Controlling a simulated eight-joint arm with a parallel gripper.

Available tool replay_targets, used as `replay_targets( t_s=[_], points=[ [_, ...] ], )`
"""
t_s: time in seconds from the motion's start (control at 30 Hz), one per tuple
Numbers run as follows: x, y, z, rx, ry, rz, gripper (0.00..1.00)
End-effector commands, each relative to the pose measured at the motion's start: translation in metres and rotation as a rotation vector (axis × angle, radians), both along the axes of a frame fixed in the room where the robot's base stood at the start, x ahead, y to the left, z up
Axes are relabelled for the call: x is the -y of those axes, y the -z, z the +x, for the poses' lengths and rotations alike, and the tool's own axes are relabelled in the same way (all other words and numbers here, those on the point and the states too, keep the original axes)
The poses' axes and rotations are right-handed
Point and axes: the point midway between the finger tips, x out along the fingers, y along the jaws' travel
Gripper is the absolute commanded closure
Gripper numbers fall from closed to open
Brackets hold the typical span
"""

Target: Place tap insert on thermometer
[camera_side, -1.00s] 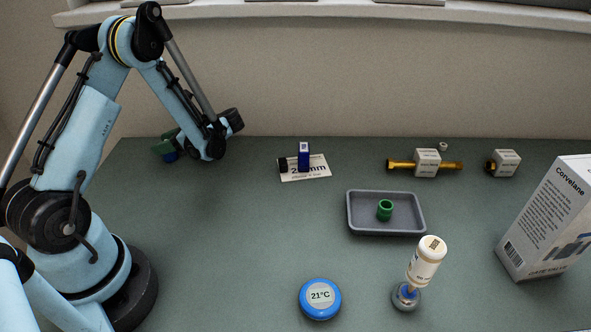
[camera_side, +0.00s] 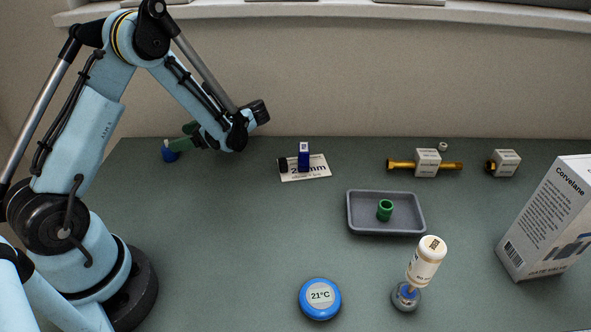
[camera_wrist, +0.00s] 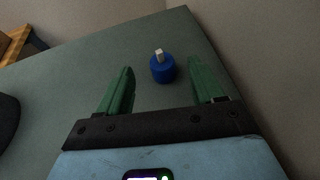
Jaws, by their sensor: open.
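The tap insert appears to be the blue round piece with a pale square stem (camera_wrist: 163,68) in the wrist view. It stands on the bench, ahead of and between my green fingers. In the side view it is partly hidden at the far left (camera_side: 170,153). My gripper (camera_wrist: 160,67) is open with nothing held; in the side view its green fingers (camera_side: 184,143) are beside the blue piece, partly hidden by my wrist. The thermometer (camera_side: 320,298) is a round blue dial with a white face reading 21°C, lying face up at the front middle.
A grey tray (camera_side: 358,228) holds a green ring (camera_side: 385,210). A white bottle (camera_side: 426,262) leans on a metal base right of the thermometer. A card (camera_side: 312,172), brass fittings (camera_side: 450,166) and a Corvelane box (camera_side: 550,220) stand around. The left-middle bench is clear.

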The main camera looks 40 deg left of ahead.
Motion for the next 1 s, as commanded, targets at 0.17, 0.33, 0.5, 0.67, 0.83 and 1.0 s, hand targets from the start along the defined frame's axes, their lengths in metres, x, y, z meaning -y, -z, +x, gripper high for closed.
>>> replay_targets(
  t_s=[0.17,0.33,0.5,0.67,0.83,1.0],
  points=[
    [0.009,-0.008,0.008,0.031,0.012,-0.006,0.33],
    [0.018,-0.026,0.017,0.203,0.058,-0.044,0.33],
    [0.041,-0.046,0.026,0.472,0.083,-0.126,0.33],
    [0.071,-0.060,0.028,0.731,0.056,-0.226,0.33],
    [0.109,-0.072,0.024,1.000,-0.028,-0.355,0.33],
    [0.150,-0.081,0.015,1.250,-0.173,-0.503,0.33]
  ],
)
